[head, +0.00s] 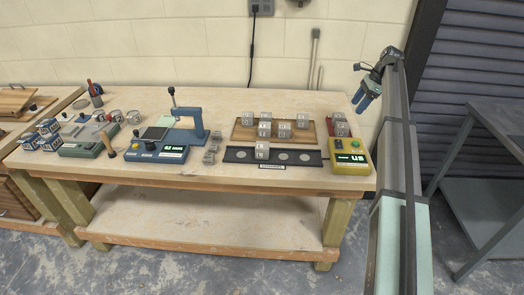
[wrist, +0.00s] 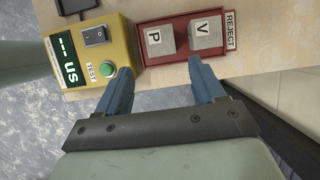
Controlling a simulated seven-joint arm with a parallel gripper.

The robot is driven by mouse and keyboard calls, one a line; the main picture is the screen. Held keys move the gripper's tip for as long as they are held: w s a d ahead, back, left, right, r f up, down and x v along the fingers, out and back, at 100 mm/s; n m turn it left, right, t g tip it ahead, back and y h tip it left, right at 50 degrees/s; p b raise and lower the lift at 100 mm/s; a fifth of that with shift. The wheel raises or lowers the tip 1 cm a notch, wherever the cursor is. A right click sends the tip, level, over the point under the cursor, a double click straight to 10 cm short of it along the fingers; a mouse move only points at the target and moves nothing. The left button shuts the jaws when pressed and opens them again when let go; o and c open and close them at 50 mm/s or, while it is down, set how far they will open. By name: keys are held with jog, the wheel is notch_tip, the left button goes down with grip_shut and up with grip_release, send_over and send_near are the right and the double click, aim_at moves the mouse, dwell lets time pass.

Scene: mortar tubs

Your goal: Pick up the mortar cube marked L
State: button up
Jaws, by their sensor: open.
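Several grey mortar cubes (head: 284,130) stand on a wooden board in the head view; their marks are too small to read, so I cannot tell which is L. One more grey cube (head: 262,150) stands on a black strip (head: 238,155) in front of the board. In the wrist view, cubes marked P (wrist: 160,40) and V (wrist: 206,31) sit in a red tray labelled REJECT (wrist: 183,52). My gripper (head: 364,106) is open and empty, above the right end of the bench. Its blue fingers (wrist: 160,70) show in the wrist view, apart from both cubes.
A yellow tester (head: 350,157) stands at the bench's right front, beside the red tray. A blue press (head: 190,125), a blue display box (head: 156,152) and small grey pieces (head: 212,148) lie left of the board. Blue moulds (head: 42,134) are at the far left.

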jog(key=shift+o, duration=1.2)
jog(key=a+n, duration=0.1)
jog(key=a, duration=0.8)
notch_tip(320, 180, up, 2)
jog(key=r+n, duration=0.1)
jog(key=n, duration=0.8)
send_over(263, 145)
jog(key=w+d, duration=0.3)
jog(key=d, duration=0.2)
jog(key=s+f+n, duration=0.1)
jog(key=s+n, duration=0.2)
jog(key=n, duration=1)
jog(key=a+f+n, duration=0.1)
jog(key=f+n, duration=0.1)
jog(key=n, duration=0.2)
jog(key=a+f+n, duration=0.1)
jog(key=f+n, duration=0.2)
jog(key=n, duration=0.1)
jog(key=a+f+n, duration=0.1)
jog(key=f+n, duration=0.2)
jog(key=n, duration=0.2)
jog(key=shift+w+a+f, duration=0.1)
jog(key=shift+w, duration=0.15)
jog(key=shift+s+x, duration=0.15)
jog(key=shift+x, duration=1.2)
jog(key=shift+s+x, duration=0.1)
jog(key=shift+x, duration=1.2)
